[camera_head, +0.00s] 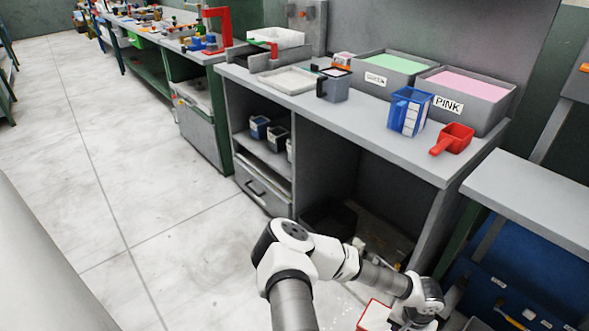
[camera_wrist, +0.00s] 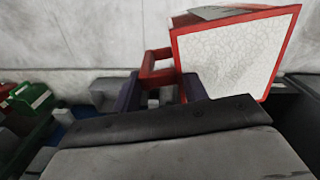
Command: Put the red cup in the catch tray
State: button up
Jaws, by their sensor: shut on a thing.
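My gripper (camera_wrist: 162,92) is shut on the handle of a red cup (camera_wrist: 178,42) in the wrist view. The cup is square, with a red rim and a white, speckled fill or inside facing the camera; I cannot tell which. In the head view the same cup (camera_head: 366,316) shows at the bottom edge, low in front of the bench, beside my wrist, partly cut off. The catch tray is not marked. A shallow grey tray (camera_head: 262,82) with a pale inside, on the left of the bench top, may be it. My gripper is far from that tray.
A red scoop (camera_head: 453,138), a blue measuring jug (camera_head: 409,112) and a dark-handled grey cup (camera_head: 335,86) stand on the bench. Behind are a green-filled bin (camera_head: 372,85) and a pink-filled bin labelled PINK (camera_head: 487,112). Open floor (camera_head: 150,220) lies left. A grey table (camera_head: 535,200) stands right.

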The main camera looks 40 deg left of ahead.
aim_at(282, 82)
jog(key=i+j, duration=0.1)
jog(key=j, duration=0.35)
jog(key=i+j, duration=0.15)
jog(key=j, duration=0.25)
jog(key=i+j, duration=0.1)
jog(key=j, duration=0.35)
jog(key=i+j, duration=0.1)
jog(key=j, duration=0.3)
jog(key=i+j+u, duration=0.1)
jog(key=j, duration=0.35)
jog(key=i+j, duration=0.15)
jog(key=j, duration=0.3)
jog(key=i+j, duration=0.15)
jog(key=j, duration=0.25)
jog(key=i+j, duration=0.15)
jog(key=j, duration=0.25)
